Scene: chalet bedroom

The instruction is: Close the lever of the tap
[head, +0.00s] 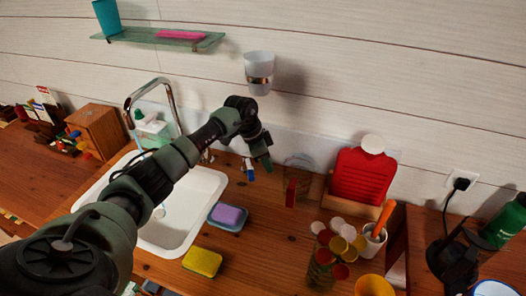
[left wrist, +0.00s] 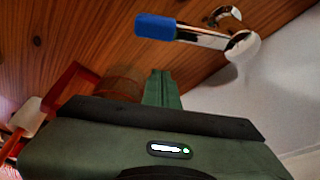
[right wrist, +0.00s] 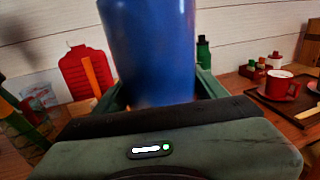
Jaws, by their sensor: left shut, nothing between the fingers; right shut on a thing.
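The tap's chrome spout (head: 163,84) arches over the white sink (head: 212,186) in the head view; its base is hidden behind my left arm. In the left wrist view a chrome lever with a blue end (left wrist: 155,27) sticks out from a round fitting by the wall. My left gripper (head: 265,162) is shut and empty, pointing down behind the sink's right side. Its closed fingers (left wrist: 161,88) are apart from the blue end in the left wrist view. My right gripper (right wrist: 157,92) is shut on a blue cylindrical object (right wrist: 152,45), seen only in the right wrist view.
A sponge in a dish (head: 228,216) and a yellow sponge (head: 203,262) lie by the sink. A red board (head: 362,176), a utensil cup (head: 373,242) and coloured round-topped items (head: 338,246) stand to the right. A wall cup (head: 259,66) hangs above my left gripper.

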